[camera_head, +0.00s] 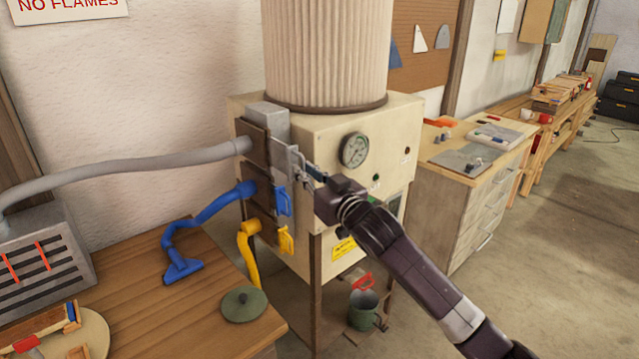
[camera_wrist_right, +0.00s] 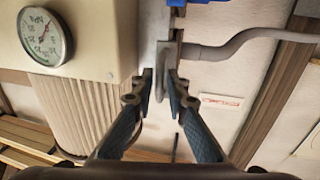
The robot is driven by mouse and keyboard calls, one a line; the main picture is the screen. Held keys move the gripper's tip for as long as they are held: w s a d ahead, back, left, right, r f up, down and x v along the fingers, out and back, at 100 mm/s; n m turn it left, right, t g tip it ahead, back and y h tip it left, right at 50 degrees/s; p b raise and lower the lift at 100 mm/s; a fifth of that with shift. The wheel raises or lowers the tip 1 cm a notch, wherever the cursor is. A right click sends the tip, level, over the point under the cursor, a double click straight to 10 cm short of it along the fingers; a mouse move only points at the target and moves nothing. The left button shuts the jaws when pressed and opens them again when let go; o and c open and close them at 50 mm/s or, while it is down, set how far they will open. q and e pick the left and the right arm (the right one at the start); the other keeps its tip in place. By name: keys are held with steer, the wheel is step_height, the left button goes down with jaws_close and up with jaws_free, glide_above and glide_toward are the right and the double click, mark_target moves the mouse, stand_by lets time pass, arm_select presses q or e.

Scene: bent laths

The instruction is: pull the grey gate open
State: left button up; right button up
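The grey gate (camera_head: 279,154) is a flat upright plate on the side of the cream machine, by the end of the grey hose. Its looped handle (camera_wrist_right: 159,84) shows in the right wrist view. My right gripper (camera_head: 309,173) is at this handle, and it shows in the wrist view (camera_wrist_right: 161,82) with one finger on each side of the loop. In the head view the gripper partly hides the handle. My left gripper is not in view.
A blue gate (camera_head: 283,201) and a yellow gate (camera_head: 287,241) sit below the grey one, close under my right gripper. The cream machine (camera_head: 314,127) carries a gauge (camera_head: 354,150). A wooden table (camera_head: 146,318) with a green lid (camera_head: 243,304) stands at front left.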

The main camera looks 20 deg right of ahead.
steer(key=s+d, duration=0.2)
steer(key=s, duration=0.8)
steer(key=shift+s, duration=0.4)
steer(key=d+f+m+g+h+b, duration=0.1)
steer(key=d+f+g+h, duration=0.15)
steer(key=f, duration=1.65)
steer(key=d+f+m+g+h+b, duration=0.1)
steer(key=d+f+g+b, duration=0.2)
steer(key=f, duration=1.5)
steer(key=s+d+f+g, duration=0.1)
steer(key=s+f, duration=0.4)
steer(key=f, duration=0.4)
steer(key=s+f+g, duration=0.2)
steer(key=s+f, duration=0.2)
steer(key=f, duration=0.5)
steer(key=s+a+f+n+g+b, duration=0.15)
steer(key=s+f+g, duration=0.25)
steer(key=s+f, duration=1.4)
steer(key=s+a+f+g, duration=0.1)
steer(key=s+f, duration=0.3)
steer(key=s, duration=0.5)
steer(key=s+a+f+g+b, duration=0.1)
steer(key=s+a+f+g, duration=0.1)
steer(key=s, duration=0.7)
steer(key=s+a+f+n+g, duration=0.1)
steer(key=s+a+f, duration=0.3)
steer(key=s, duration=0.5)
steer(key=shift+s+a+f+y, duration=0.2)
steer(key=shift+s+f+y, duration=0.2)
steer(key=shift+f, duration=0.45)
